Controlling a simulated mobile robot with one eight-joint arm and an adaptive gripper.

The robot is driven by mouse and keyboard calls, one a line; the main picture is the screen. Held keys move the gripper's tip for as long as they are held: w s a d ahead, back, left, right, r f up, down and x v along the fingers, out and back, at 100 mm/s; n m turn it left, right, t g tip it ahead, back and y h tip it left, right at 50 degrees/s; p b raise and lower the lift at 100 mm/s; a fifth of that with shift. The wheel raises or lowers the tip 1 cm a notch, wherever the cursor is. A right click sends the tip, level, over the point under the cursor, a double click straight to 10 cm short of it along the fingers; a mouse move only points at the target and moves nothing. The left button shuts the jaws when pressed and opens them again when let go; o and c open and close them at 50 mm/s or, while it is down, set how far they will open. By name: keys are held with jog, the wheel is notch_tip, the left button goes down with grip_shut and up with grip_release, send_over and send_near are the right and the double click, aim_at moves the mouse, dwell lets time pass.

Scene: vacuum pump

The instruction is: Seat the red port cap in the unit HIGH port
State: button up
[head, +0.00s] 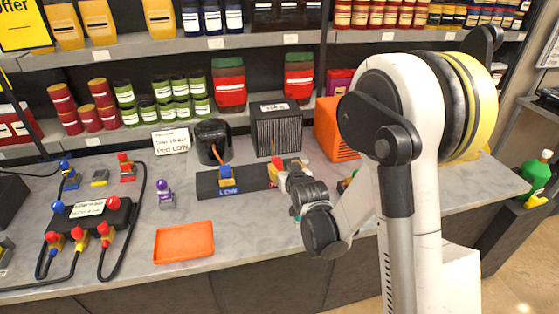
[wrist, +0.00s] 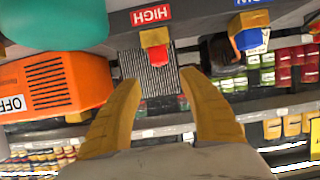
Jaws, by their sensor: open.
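The unit is a dark bar (head: 245,182) on the counter, with a LOW label and a blue-and-yellow port. At its HIGH end a red piece (head: 277,163) shows beside my gripper (head: 290,178). In the wrist view a red block (wrist: 157,56) with a yellow part sits by the HIGH label (wrist: 150,15); I cannot tell how deep it is seated. My open yellow fingers (wrist: 158,112) are empty, one on each side below that block and apart from it. A red-knobbed piece (head: 125,162) stands at the left of the counter.
A black pot (head: 213,142), a grey ribbed box (head: 277,130) and an orange box (head: 333,128) stand behind the unit. An orange tray (head: 184,243) lies in front. A hose manifold (head: 92,221) is at the left. The counter around the tray is mostly free.

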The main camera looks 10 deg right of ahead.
jog(key=s+r+g, duration=0.3)
jog(key=s+r, duration=0.6)
jog(key=s, duration=0.5)
jog(key=s+g, duration=0.3)
jog(key=s, duration=1.6)
jog(key=shift+r+g, duration=0.25)
jog(key=shift+g, duration=0.05)
